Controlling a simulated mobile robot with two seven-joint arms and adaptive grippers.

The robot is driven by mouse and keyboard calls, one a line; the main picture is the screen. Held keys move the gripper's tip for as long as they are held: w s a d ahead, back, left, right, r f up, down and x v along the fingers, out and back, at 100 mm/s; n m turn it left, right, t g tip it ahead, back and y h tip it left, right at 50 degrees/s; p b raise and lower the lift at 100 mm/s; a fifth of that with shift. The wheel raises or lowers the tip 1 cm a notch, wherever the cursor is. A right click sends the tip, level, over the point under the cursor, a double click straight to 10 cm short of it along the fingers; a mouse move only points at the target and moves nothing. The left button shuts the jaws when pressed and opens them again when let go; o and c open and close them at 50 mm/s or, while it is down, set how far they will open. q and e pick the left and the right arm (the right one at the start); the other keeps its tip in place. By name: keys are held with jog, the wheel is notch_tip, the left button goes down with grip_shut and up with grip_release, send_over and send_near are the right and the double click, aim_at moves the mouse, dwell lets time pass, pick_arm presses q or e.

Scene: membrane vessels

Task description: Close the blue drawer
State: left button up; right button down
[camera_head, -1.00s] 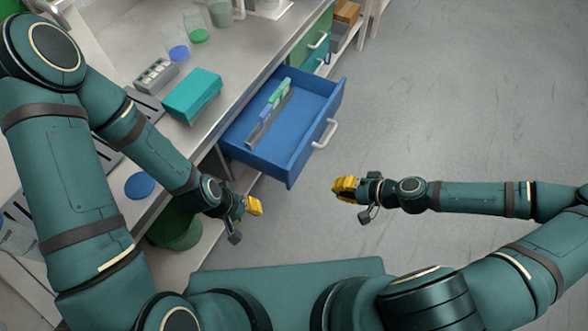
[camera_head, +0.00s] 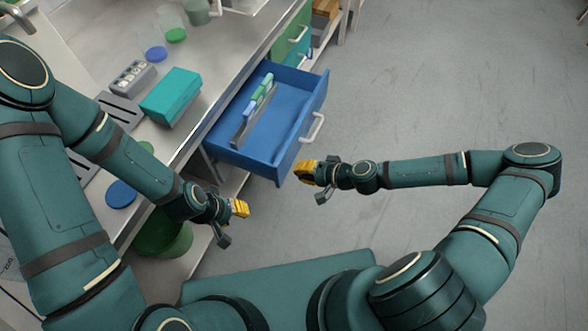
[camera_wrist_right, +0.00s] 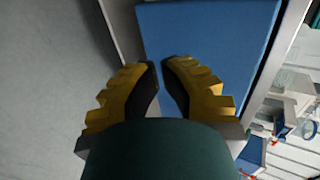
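The blue drawer (camera_head: 262,160) is pulled out from under the bench in the head view, with a white handle (camera_head: 313,127) on its front. My right gripper (camera_head: 303,172) is just outside the drawer, near the front's lower corner and below the handle. In the right wrist view the drawer's blue panel (camera_wrist_right: 210,35) lies beyond its fingertips (camera_wrist_right: 159,62). The fingers are nearly together with a narrow gap and nothing between them. I cannot tell whether they touch the drawer. My left gripper (camera_head: 240,208) is below the drawer's left side; its finger gap is unclear.
A divider with blue and green items (camera_head: 257,106) sits in the drawer. A green drawer (camera_head: 290,38) is farther along the bench. A teal box (camera_head: 170,95) and a grey rack (camera_head: 132,77) stand on the benchtop (camera_head: 215,45). The floor right of the drawer is clear.

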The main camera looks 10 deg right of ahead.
pick_arm(q)
jog(key=shift+f, duration=0.15)
pick_arm(e)
jog(key=shift+w+a, duration=0.4)
jog(key=shift+a, duration=0.2)
jog(key=shift+w+a, duration=0.35)
jog(key=shift+a, duration=0.2)
